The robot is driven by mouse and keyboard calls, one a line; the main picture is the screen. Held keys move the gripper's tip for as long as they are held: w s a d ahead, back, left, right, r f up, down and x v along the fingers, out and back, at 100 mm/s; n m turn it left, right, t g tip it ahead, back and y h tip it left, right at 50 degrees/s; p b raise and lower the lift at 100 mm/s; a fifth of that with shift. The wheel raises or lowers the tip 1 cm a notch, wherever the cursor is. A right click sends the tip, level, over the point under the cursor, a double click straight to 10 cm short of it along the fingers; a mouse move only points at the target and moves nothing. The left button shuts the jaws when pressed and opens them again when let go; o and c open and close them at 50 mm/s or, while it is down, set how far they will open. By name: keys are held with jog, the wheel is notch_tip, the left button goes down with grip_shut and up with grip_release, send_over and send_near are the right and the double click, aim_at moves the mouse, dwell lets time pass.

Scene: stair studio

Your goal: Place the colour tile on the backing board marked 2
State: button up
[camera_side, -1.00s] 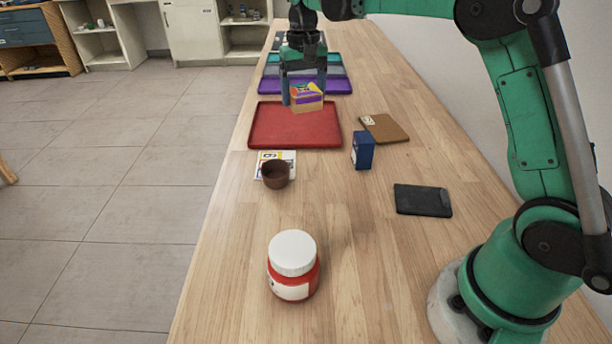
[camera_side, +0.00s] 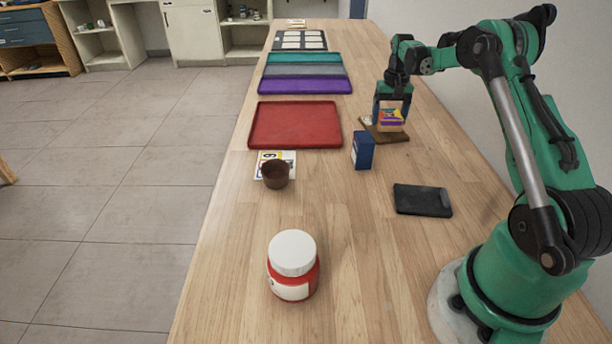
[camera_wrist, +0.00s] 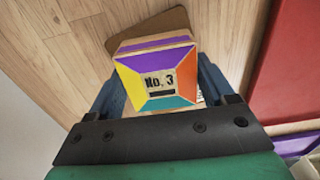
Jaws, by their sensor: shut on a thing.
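My gripper (camera_side: 391,112) is shut on the colour tile (camera_side: 391,118), a block with yellow, purple, orange and teal faces. In the wrist view the tile (camera_wrist: 158,62) reads "No. 3" and sits between my two fingers. A brown board (camera_side: 369,124) with a small pale label lies right of the red tray. The tile is over the board's right part in the side view; I cannot tell whether they touch. The board (camera_wrist: 150,26) shows behind the tile in the wrist view. Its label number is not readable.
A blue box (camera_side: 363,150) stands just in front of the board. A dark flat slab (camera_side: 422,201), a red jar with white lid (camera_side: 293,266) and a brown cup (camera_side: 276,175) on a printed card are nearer. The red tray (camera_side: 295,125) and coloured trays (camera_side: 305,73) lie left and beyond.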

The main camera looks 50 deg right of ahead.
jog(key=shift+f, duration=0.85)
jog(key=shift+f, duration=0.15)
jog(key=o, duration=1.2)
